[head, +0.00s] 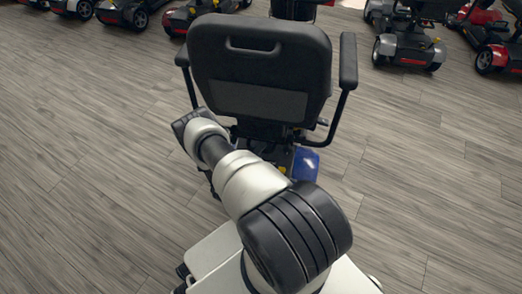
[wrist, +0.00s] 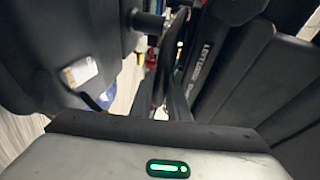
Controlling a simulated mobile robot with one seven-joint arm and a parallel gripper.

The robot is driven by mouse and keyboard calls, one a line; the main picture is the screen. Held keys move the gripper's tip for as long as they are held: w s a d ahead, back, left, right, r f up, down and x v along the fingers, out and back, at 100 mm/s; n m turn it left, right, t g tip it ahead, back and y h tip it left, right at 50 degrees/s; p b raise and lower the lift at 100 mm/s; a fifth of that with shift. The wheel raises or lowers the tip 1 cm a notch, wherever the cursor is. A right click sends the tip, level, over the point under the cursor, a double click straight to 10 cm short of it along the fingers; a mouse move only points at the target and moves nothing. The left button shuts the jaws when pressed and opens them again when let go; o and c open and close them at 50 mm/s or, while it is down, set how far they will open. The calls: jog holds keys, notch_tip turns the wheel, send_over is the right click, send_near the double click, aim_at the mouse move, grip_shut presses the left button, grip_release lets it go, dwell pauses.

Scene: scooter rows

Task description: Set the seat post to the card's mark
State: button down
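The scooter's black seat (head: 260,72) is upright in the head view, seen from behind, with a blue body part (head: 305,165) below it. The seat post is largely hidden in the head view by the seat and my arm. In the wrist view a dark joint with a short metal pin (wrist: 148,20) shows at the top; I cannot tell whether it belongs to the post. My arm reaches to the seat's lower left. My gripper (wrist: 166,90) shows dark, narrow finger shapes among dark scooter parts; its opening is unclear. No card with a mark can be made out.
Armrests (head: 347,75) flank the seat. A pale label (wrist: 80,70) is on a dark panel at left in the wrist view. Dark panels crowd its right side, one with white lettering. Other scooters (head: 405,45) stand in back rows. Grey plank floor (head: 80,150) is clear on both sides.

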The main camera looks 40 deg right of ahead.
jog(key=shift+r+p, duration=0.95)
jog(key=shift+r, duration=0.5)
jog(key=shift+f, duration=0.15)
jog(key=c, duration=2)
grip_release()
jog(key=shift+a, duration=0.15)
